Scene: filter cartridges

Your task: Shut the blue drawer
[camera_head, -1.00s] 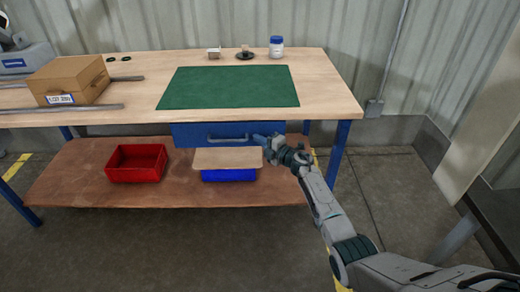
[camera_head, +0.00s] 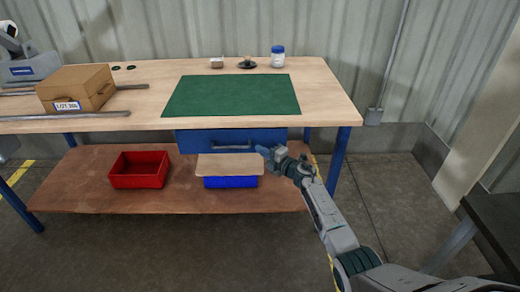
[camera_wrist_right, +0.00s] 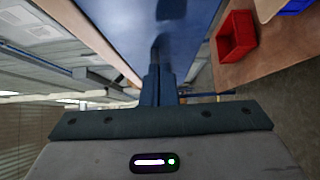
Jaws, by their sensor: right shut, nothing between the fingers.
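The blue drawer (camera_head: 190,143) sits under the tabletop, its front close below the table's front edge. Its bar handle (camera_head: 231,148) faces me. I cannot tell whether a small gap remains behind the front. My right gripper (camera_head: 266,153) is shut and empty, at the right part of the drawer front, right of the handle. In the right wrist view the shut fingers (camera_wrist_right: 160,75) point at the blue drawer front (camera_wrist_right: 125,25), very near or touching it; their dark reflection or shadow shows on it. My left gripper is not in view.
The tabletop carries a green mat (camera_head: 230,96), a cardboard box (camera_head: 76,88), metal rods and a white jar (camera_head: 278,57). On the lower shelf (camera_head: 85,190) stand a red bin (camera_head: 139,170) and a blue bin (camera_head: 230,182) with a board on top (camera_head: 228,165).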

